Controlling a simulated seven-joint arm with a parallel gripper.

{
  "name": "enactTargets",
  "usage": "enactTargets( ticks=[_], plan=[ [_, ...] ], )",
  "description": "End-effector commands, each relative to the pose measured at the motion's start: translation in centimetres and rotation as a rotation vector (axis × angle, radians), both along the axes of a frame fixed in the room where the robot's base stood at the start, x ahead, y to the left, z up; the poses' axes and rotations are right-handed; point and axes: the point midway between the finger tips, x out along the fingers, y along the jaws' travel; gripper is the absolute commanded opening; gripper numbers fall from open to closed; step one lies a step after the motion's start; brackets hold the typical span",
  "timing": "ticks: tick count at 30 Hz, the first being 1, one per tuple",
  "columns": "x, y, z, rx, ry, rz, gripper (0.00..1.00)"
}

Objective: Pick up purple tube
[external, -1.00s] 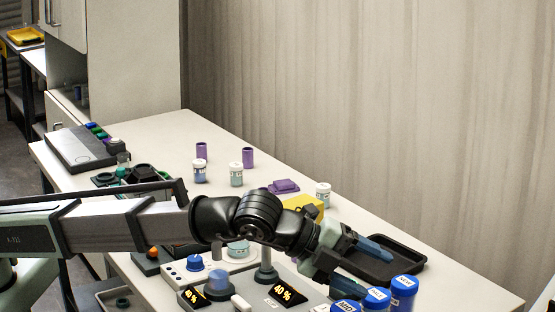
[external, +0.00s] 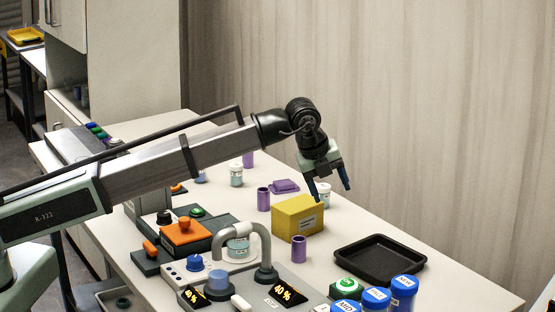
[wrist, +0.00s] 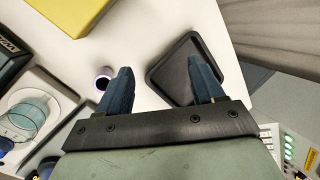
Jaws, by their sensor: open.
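A purple tube (external: 299,249) stands upright on the table between the yellow box and the black tray. It also shows in the wrist view (wrist: 103,78), open end up, beside my left fingertip. A second purple tube (external: 264,199) stands left of the yellow box. A third purple tube (external: 248,160) stands farther back, partly hidden by my arm. My gripper (external: 333,194) is open and empty, raised above the table near the yellow box. In the wrist view its blue fingers (wrist: 160,64) point toward the table, spread apart.
The yellow box (external: 299,217) and black tray (external: 379,277) flank bare table. A grey curved pipe (external: 262,240) and a control panel lie left of the near tube. A white-capped jar (external: 324,197) stands behind the yellow box.

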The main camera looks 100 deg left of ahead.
Motion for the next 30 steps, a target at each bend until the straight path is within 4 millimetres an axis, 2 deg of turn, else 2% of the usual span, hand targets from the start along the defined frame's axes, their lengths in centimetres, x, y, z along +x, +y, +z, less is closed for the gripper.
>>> enactTargets(
  ticks=[1, 6, 12, 15, 21, 26, 30],
  plan=[
    [-1.5, 2.5, -0.2, -0.018, 0.029, 0.011, 0.67],
    [-6.5, 8.8, -0.6, -0.083, 0.123, 0.016, 0.67],
    [-13.0, 15.2, -0.9, -0.178, 0.211, 0.01, 0.67],
    [-15.9, 17.6, -1.0, -0.223, 0.242, 0.003, 0.67],
    [-19.7, 20.3, -0.9, -0.284, 0.275, -0.01, 0.67],
    [-20.7, 20.9, -1.4, -0.3, 0.283, -0.016, 0.67],
    [-20.8, 20.8, -3.2, -0.302, 0.286, -0.016, 0.67]
  ],
)
